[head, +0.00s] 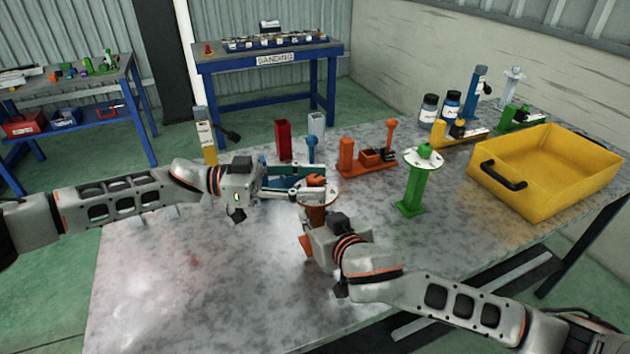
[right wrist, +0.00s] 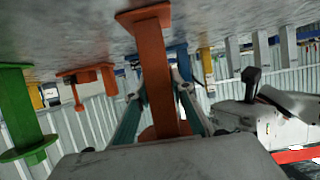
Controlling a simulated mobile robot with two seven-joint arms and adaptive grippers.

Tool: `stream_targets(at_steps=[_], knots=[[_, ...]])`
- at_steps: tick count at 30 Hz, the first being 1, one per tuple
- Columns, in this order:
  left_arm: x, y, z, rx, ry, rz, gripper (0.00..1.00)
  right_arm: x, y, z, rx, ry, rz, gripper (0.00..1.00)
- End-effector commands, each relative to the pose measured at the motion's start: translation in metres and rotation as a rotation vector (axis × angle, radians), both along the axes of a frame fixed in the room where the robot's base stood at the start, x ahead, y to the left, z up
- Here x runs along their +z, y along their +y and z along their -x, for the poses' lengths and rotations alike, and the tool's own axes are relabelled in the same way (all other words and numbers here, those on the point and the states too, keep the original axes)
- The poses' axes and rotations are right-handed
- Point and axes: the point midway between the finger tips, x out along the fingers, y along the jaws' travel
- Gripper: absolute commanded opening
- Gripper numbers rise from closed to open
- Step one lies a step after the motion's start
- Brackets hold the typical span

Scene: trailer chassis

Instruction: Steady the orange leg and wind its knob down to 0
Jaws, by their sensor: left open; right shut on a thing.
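The orange leg (head: 306,244) stands on the grey table, mostly hidden by my arms in the head view. Its orange knob (head: 315,181) sits above a pale dial disc (head: 331,194). My left gripper (head: 314,184) is open, its two fingers reaching in from the left at the knob; contact is unclear. My right gripper (head: 314,217) is shut on the leg's post. In the right wrist view, which is upside down, the orange leg (right wrist: 155,60) passes between the fingers of my right gripper (right wrist: 160,90), its foot flat on the table. The dial's reading cannot be made out.
A green leg (head: 412,185) with a dial stands to the right. An orange clamp-like fixture (head: 367,160) lies behind, with red (head: 283,140) and grey (head: 317,128) posts near it. A yellow bin (head: 550,185) fills the right side. The table's front left is clear.

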Motion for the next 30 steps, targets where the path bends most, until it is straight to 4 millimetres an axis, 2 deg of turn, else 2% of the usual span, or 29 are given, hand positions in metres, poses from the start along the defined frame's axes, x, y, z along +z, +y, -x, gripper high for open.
stream_targets(at_steps=[4,12,15,17,30], knots=[[0.0000,-0.0071,0.0001,0.000,0.001,0.000,0.41,0.0000,-0.0001,0.0000,0.000,0.000,0.000,0.00],[-0.0001,-0.0078,0.0000,0.001,0.000,-0.001,0.41,0.0000,-0.0002,-0.0001,0.000,0.000,0.000,0.00],[-0.0001,-0.0078,0.0001,0.000,0.000,0.000,0.15,0.0001,-0.0002,-0.0001,0.000,0.000,0.000,0.00],[-0.0001,-0.0077,0.0001,0.000,0.000,0.000,0.02,0.0001,-0.0002,-0.0001,-0.001,0.000,0.000,0.00],[-0.0010,-0.0082,0.0011,0.055,0.001,0.002,0.02,0.0002,-0.0001,-0.0001,0.000,0.000,0.000,0.00]])
